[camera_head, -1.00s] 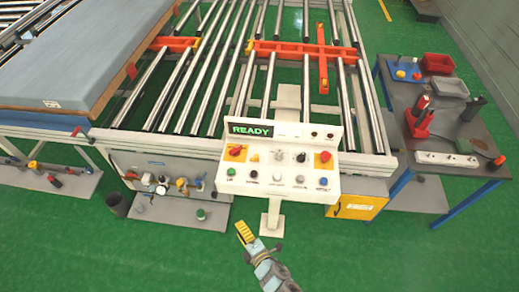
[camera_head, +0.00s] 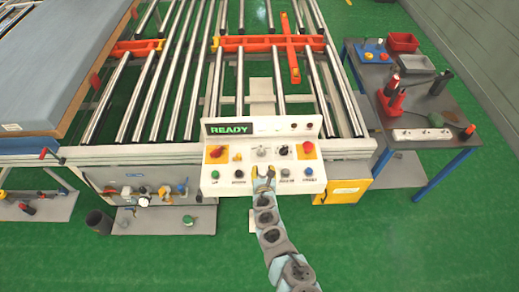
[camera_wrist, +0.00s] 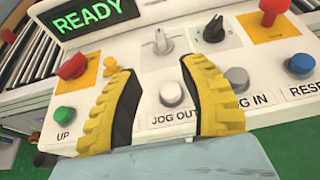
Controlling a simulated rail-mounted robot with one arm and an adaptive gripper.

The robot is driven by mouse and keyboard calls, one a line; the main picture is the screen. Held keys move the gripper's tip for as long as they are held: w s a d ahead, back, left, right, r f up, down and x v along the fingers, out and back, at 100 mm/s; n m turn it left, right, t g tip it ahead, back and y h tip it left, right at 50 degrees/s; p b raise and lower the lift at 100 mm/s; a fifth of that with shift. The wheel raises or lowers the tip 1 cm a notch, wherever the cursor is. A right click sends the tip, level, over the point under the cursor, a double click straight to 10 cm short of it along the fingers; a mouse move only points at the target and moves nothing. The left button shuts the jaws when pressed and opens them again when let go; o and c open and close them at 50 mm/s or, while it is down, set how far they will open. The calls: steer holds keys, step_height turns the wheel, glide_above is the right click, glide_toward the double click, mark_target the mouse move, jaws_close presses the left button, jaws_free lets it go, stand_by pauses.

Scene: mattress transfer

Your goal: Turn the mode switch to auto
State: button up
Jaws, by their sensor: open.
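A white control panel (camera_head: 215,180) stands at the front of the roller table, with a green READY display (camera_head: 229,129). In the wrist view its upper row has a grey rotary knob (camera_wrist: 162,42) and a black rotary knob (camera_wrist: 214,28), both upright from the panel; I cannot read which one is the mode switch. My gripper (camera_head: 264,172) is open and empty in front of the panel. In the wrist view its yellow fingers (camera_wrist: 160,72) stand either side of the white JOG OUT button (camera_wrist: 171,93), below the grey knob. Contact cannot be told.
A red knob (camera_wrist: 73,66) and a small yellow knob (camera_wrist: 110,66) are at the left, a red mushroom button (camera_wrist: 272,9) at the right. UP (camera_wrist: 65,114) and RESET (camera_wrist: 300,65) buttons are in the lower row. A tool table (camera_head: 440,105) stands at the right.

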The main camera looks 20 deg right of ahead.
mark_target(261, 149)
steer(key=shift+b+x, duration=1.35)
steer(key=shift+x, duration=0.45)
steer(key=shift+w+d+f+b, duration=0.3)
steer(key=shift+w+f+b, duration=0.4)
steer(key=shift+w+b, duration=0.25)
steer(key=shift+b+x, duration=1)
steer(key=shift+w+d+f+b, duration=0.15)
steer(key=shift+w+f+b, duration=0.1)
steer(key=shift+b, duration=0.1)
steer(key=shift+r+b+x, duration=0.2)
steer(key=shift+b+x, duration=0.6)
steer(key=shift+x, duration=0.25)
steer(key=shift+w+d+f+b, duration=0.15)
steer(key=shift+w+f+b, duration=0.35)
steer(key=shift+w+b, duration=0.15)
steer(key=shift+w+d+f+b, duration=0.1)
steer(key=shift+w+d+b, duration=0.2)
steer(key=shift+w+b, duration=0.35)
steer(key=shift+w+d+f+b, duration=0.15)
steer(key=shift+w+f+b, duration=0.35)
steer(key=shift+w+b, duration=0.2)
steer(key=shift+w+d+b, duration=0.15)
steer(key=shift+w+b, duration=0.35)
steer(key=shift+w, duration=0.15)
